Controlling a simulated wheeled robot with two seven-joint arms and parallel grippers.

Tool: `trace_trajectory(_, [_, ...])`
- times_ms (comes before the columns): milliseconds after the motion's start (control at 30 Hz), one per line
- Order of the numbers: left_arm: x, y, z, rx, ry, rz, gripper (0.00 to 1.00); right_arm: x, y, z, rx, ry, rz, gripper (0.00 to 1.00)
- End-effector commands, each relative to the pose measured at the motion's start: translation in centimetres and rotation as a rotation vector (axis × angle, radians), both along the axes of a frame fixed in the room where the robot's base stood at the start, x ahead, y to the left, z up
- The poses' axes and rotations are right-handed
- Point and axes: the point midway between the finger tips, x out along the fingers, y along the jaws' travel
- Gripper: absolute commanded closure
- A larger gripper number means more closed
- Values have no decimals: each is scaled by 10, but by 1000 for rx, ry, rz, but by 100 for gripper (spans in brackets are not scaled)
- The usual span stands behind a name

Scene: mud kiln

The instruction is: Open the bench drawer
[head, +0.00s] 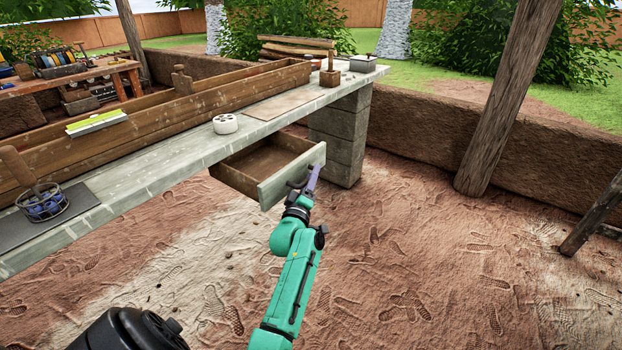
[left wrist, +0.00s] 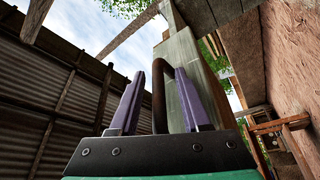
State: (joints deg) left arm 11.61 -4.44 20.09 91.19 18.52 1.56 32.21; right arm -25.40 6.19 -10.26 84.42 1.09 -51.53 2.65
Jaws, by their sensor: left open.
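The bench drawer (head: 265,164) is pulled out from under the bench top, and its inside looks empty. Its pale front panel (head: 291,178) faces my left arm. My left gripper (head: 305,182) is at the drawer front. In the left wrist view the two purple fingers (left wrist: 160,98) stand apart, with the dark curved handle (left wrist: 158,98) between them. The drawer front (left wrist: 186,75) rises just beyond the fingers. I cannot tell whether a finger touches the handle. My right gripper is not in view.
The bench top (head: 165,157) carries a white round holder (head: 225,124) and a wire basket (head: 43,204) with blue items. A block pier (head: 343,135) stands right of the drawer. A wooden post (head: 505,95) stands at the right. The dirt floor before the bench is clear.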

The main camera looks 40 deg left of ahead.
Motion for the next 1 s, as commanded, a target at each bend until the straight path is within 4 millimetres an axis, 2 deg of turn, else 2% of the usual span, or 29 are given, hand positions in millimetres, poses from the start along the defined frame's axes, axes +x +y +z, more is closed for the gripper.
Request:
trace_trajectory(133, [-6, -3, -2, 0, 2, 0, 53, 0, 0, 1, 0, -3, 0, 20])
trace_trajectory(233, [-20, -8, -4, 0, 1, 0, 53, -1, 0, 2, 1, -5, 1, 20])
trace_trajectory(300, [-34, -13, -8, -1, 3, 0, 53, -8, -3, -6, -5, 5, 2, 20])
trace_trajectory(700, [-121, -47, -29, 0, 4, 0, 53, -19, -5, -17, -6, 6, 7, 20])
trace_trajectory(833, [-132, -51, -30, 0, 1, 0, 53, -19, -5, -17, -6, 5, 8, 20])
trace_trajectory(1000, [-133, -52, -30, 0, -1, 1, 53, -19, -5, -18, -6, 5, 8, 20])
